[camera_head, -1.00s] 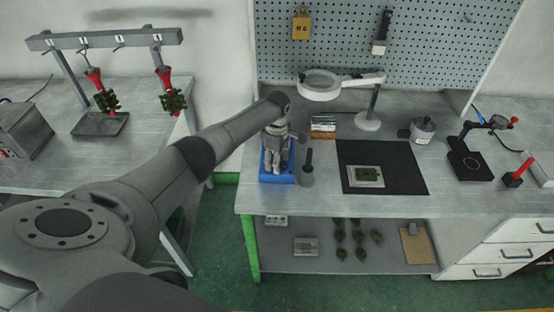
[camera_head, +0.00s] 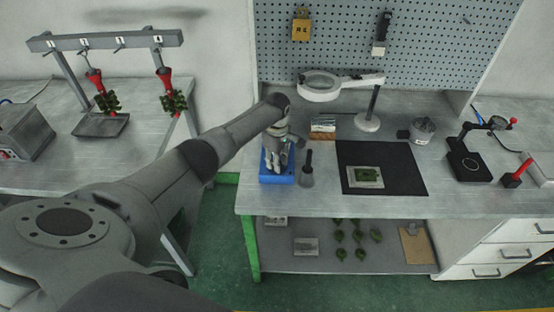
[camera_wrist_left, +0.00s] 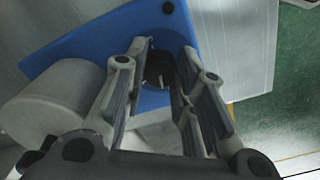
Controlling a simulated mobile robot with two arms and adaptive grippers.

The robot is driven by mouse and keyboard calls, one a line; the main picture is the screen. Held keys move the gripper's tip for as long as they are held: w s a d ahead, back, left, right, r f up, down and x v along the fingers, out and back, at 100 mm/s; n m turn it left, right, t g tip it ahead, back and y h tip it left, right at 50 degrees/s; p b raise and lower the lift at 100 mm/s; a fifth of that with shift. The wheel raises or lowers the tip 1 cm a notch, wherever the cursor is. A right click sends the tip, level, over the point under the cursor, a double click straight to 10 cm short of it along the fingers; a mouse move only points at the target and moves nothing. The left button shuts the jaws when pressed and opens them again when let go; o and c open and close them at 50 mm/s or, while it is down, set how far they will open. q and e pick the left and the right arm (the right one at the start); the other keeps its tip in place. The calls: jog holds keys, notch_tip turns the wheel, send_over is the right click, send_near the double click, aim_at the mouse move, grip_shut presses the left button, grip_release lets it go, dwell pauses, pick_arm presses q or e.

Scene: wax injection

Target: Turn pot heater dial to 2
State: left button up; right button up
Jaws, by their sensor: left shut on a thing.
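The pot heater is a blue box (camera_head: 290,179) near the left front edge of the bench; its blue top also shows in the left wrist view (camera_wrist_left: 85,42). My left gripper (camera_head: 275,167) points down at it. In the left wrist view, the fingers of my left gripper (camera_wrist_left: 161,72) are closed around a dark round dial (camera_wrist_left: 160,66) with a pale mark on the blue face. The number the mark points at cannot be read. A pale grey cylinder (camera_wrist_left: 55,105), perhaps the pot, stands beside the fingers. My right gripper is not in view.
A dark-handled tool (camera_head: 308,168) stands just right of the heater. A black mat (camera_head: 402,168), a magnifier lamp (camera_head: 367,122) and a grey pot (camera_head: 424,128) are further right. Red-topped green wax trees (camera_head: 172,101) hang from a rack at the left.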

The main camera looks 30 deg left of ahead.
pick_arm(q)
jog(key=m+p, duration=0.1)
jog(key=m, duration=2)
jog(key=shift+m, duration=0.4)
jog(key=o, duration=1.1)
notch_tip(320, 180, up, 12)
